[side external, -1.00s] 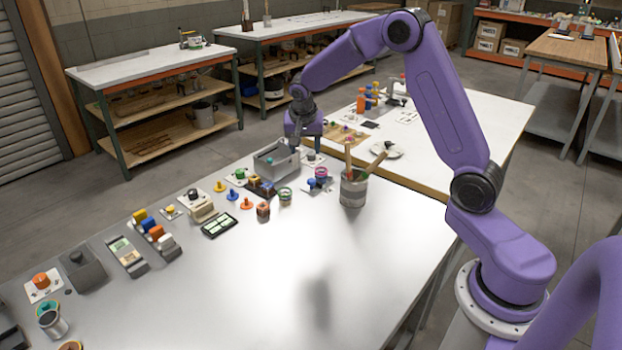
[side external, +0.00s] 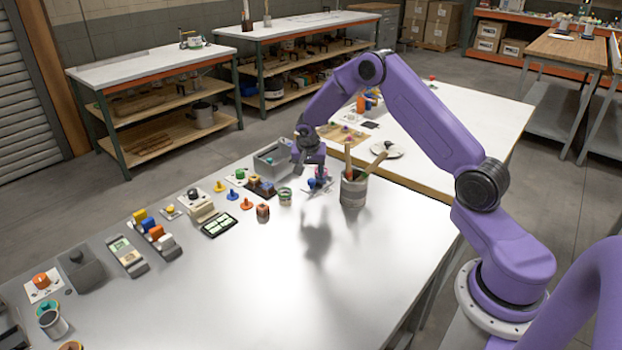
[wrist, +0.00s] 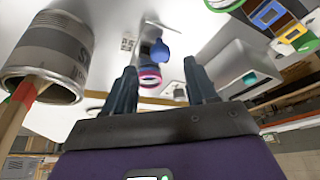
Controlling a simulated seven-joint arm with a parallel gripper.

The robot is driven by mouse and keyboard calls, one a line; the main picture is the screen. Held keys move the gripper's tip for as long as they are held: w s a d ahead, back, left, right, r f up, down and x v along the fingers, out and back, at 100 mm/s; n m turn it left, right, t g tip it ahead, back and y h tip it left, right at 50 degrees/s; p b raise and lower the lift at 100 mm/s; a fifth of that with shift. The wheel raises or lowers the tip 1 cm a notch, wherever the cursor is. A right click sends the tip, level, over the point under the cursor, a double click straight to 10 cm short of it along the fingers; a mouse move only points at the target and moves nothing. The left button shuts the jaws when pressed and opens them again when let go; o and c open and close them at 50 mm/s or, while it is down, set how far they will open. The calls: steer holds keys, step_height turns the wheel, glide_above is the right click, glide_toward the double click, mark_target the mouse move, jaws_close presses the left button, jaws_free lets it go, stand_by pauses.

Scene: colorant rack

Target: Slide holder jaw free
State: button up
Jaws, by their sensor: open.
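My gripper (side external: 308,162) is above the far right part of the near bench, beside a small holder with blue parts (side external: 318,183). In the wrist view my gripper (wrist: 160,76) has its two dark fingers spread apart with nothing between them. The holder shows beyond the fingertips there, with a blue knob (wrist: 159,50) and a pink-rimmed round piece (wrist: 149,77). The fingers appear apart from it. Which part of it is the jaw, I cannot tell; the gripper partly hides the holder in the side view.
A metal can (side external: 353,190) with wooden-handled tools stands close to the right; it is large in the wrist view (wrist: 45,45). A grey open box (side external: 272,162) stands to the left. Small coloured pieces line the bench leftward. The bench front (side external: 270,285) is clear.

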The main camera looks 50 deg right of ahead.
mark_target(311, 181)
steer(key=shift+x, duration=2.45)
jaws_close()
